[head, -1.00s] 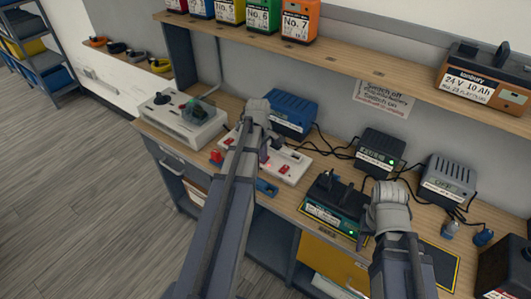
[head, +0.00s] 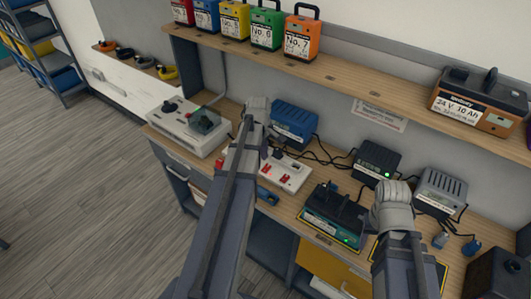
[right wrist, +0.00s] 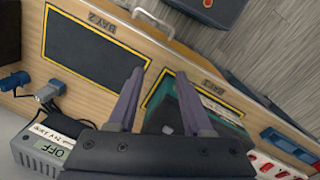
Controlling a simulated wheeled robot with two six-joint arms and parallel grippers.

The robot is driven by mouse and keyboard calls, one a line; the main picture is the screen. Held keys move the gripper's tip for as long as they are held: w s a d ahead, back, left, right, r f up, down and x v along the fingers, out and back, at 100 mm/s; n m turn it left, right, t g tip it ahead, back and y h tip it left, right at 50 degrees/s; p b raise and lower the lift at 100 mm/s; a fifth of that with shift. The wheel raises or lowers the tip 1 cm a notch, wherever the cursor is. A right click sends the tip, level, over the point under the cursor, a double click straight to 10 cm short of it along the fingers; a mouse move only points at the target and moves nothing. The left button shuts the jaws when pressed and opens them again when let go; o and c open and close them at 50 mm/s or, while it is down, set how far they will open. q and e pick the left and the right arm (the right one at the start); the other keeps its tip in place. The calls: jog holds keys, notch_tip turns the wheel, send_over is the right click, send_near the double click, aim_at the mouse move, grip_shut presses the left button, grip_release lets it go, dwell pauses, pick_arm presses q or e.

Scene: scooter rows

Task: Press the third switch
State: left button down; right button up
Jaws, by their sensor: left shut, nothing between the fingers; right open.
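A white power strip (head: 298,166) with red switches lies on the bench, partly hidden behind my left arm in the head view. Red switches (head: 292,177) show to the right of that arm, and part of the strip with red switches is at the lower right edge of the right wrist view (right wrist: 268,168). My left gripper (head: 264,150) is shut and empty above the strip's far side; whether it touches a switch cannot be told. My right gripper (right wrist: 160,103) is open and empty, over the bench front near the dark green-edged charger (right wrist: 190,112).
The charger also shows in the head view (head: 335,212). A blue charger (head: 293,122) and grey chargers (head: 440,190) with cables stand behind. A grey control box (head: 185,128) is at left. A shelf (head: 345,78) with battery packs overhangs the back. Open floor lies left.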

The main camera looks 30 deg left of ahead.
pick_arm(q)
notch_tip(320, 180, up, 7)
jog(key=p, duration=0.6)
send_over(269, 166)
jog(key=s, duration=0.4)
jog(key=shift+w+a, duration=0.1)
jog(key=shift+a, duration=0.15)
pick_arm(e)
notch_tip(269, 166, up, 7)
pick_arm(q)
jog(key=shift+w, duration=0.1)
jog(key=w+f+b, duration=0.1)
jog(key=f+b, duration=0.3)
jog(key=w+f+b, duration=0.1)
jog(key=f+b, duration=0.4)
jog(key=w+f+b, duration=0.1)
jog(key=f+b, duration=0.3)
jog(key=b, duration=0.1)
jog(key=shift+d+f, duration=0.15)
jog(key=shift+f, duration=0.25)
pick_arm(e)
jog(key=f, duration=1.3)
jog(key=shift+s+a+f, duration=0.15)
jog(key=shift+a+f, duration=0.25)
